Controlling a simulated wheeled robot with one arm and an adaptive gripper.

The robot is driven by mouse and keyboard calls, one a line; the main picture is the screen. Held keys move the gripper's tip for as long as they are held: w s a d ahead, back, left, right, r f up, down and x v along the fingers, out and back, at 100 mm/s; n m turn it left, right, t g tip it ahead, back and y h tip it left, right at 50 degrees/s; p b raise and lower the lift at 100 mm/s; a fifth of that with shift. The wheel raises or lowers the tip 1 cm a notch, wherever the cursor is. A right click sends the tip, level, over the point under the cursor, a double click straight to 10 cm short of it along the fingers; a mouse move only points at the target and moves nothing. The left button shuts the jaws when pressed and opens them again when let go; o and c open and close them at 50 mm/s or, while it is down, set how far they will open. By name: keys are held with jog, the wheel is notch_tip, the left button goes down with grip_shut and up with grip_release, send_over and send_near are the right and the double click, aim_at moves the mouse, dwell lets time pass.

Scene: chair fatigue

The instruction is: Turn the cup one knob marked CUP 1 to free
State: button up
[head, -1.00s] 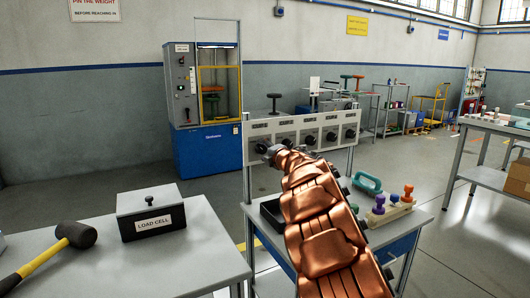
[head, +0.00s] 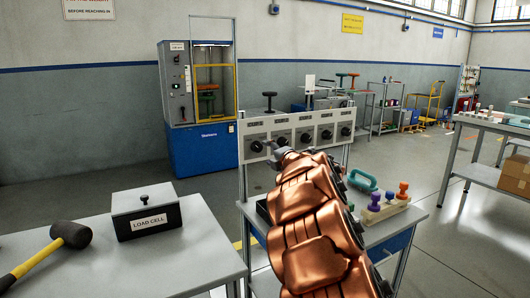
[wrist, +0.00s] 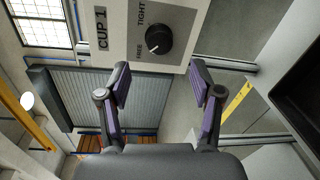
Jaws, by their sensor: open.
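The CUP 1 knob (wrist: 159,39) is a round black dial on a pale panel (wrist: 180,14). In the wrist view, FREE and TIGHT labels stand to its left, and a small white mark shows on its lower-left side, towards FREE. My gripper (wrist: 160,83) is open and empty, with its two purple-padded fingers apart. The knob lies beyond the fingertips, roughly centred between them, with a visible gap. In the head view the CUP 1 knob (head: 257,146) is leftmost in the row, and my gripper (head: 274,149) is close by, partly hidden by my arm.
Several similar knobs (head: 326,134) continue rightwards along the panel. Below it, a bench (head: 400,222) holds a teal handle (head: 362,180) and coloured pegs (head: 389,198). A load cell box (head: 146,212) and mallet (head: 70,235) lie on the left table (head: 190,258).

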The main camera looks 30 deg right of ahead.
jog(key=shift+s+a+r, duration=0.15)
jog(key=shift+s, duration=1.15)
jog(key=shift+s+a+r, duration=0.1)
jog(key=shift+s, duration=1.15)
jog(key=s+d+r+m+g+h+p, duration=0.1)
jog(key=s+r+m+g+h+p, duration=0.15)
jog(key=r+m+h+p, duration=0.5)
jog(key=s+a+r+m+g+p, duration=0.2)
jog(key=s+r+m+g+p, duration=0.3)
jog(key=s, duration=0.4)
jog(key=s+a+f+m+g+y+p, duration=0.3)
jog(key=s+a+g+y+p, duration=0.1)
jog(key=s+a, duration=1.2)
jog(key=s+a+f+m+g+y+p, duration=0.4)
jog(key=s+a+g+p, duration=0.3)
jog(key=s+a, duration=0.9)
jog(key=s+y+p, duration=0.1)
jog(key=s+p, duration=0.1)
jog(key=shift+s+p, duration=0.3)
jog(key=shift+s, duration=0.1)
jog(key=shift+s+a+f, duration=0.1)
jog(key=shift+a, duration=0.05)
jog(key=shift+c, duration=0.3)
